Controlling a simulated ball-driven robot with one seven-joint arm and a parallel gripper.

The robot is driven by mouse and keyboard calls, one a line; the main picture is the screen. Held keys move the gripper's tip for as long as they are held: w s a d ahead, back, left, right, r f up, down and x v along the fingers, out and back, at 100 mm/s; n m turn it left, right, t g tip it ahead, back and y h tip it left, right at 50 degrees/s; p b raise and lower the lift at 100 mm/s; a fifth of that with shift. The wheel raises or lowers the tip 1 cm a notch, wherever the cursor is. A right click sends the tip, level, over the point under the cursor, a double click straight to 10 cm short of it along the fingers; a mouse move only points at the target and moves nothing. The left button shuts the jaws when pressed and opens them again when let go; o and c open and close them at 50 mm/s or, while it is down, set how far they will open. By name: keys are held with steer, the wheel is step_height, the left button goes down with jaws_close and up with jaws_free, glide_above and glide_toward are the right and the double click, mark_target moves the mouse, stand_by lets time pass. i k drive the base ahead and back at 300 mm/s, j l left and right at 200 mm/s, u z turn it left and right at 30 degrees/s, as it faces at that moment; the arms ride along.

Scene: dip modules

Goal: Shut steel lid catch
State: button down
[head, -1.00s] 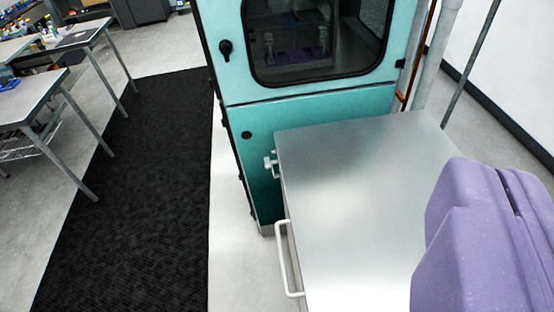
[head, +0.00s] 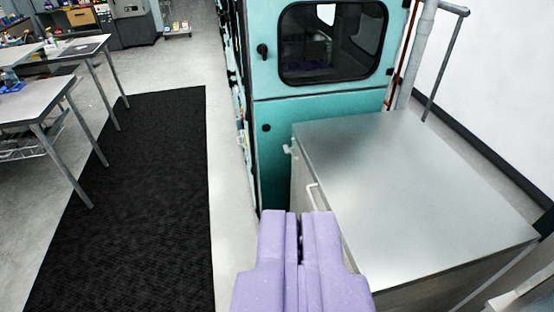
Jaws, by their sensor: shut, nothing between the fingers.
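A steel box with a flat lid (head: 410,190) stands at the right, against a teal cabinet. The lid lies level on the box. A small pale catch (head: 288,150) sticks out from the box's left side near its far corner; whether it is fastened is too small to tell. A white bar handle (head: 313,196) sits on the same side, nearer me and partly hidden. My purple gripper (head: 300,222) is at the bottom centre, shut and empty. In the picture it overlaps the box's left side, below the handle and well short of the catch.
The teal cabinet (head: 270,150) with a dark window rises behind the box. A pipe (head: 415,55) and rail stand at its right. Tables (head: 40,100) stand at far left.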

mark_target(287, 150)
steer(key=i+j, duration=0.4)
steer(key=i, duration=0.2)
steer(key=i+j+z, duration=0.1)
steer(key=i+j, duration=0.35)
steer(key=i, duration=0.15)
steer(key=i+j, duration=0.45)
steer(key=i, duration=1.1)
steer(key=l+z, duration=0.05)
steer(key=l, duration=0.05)
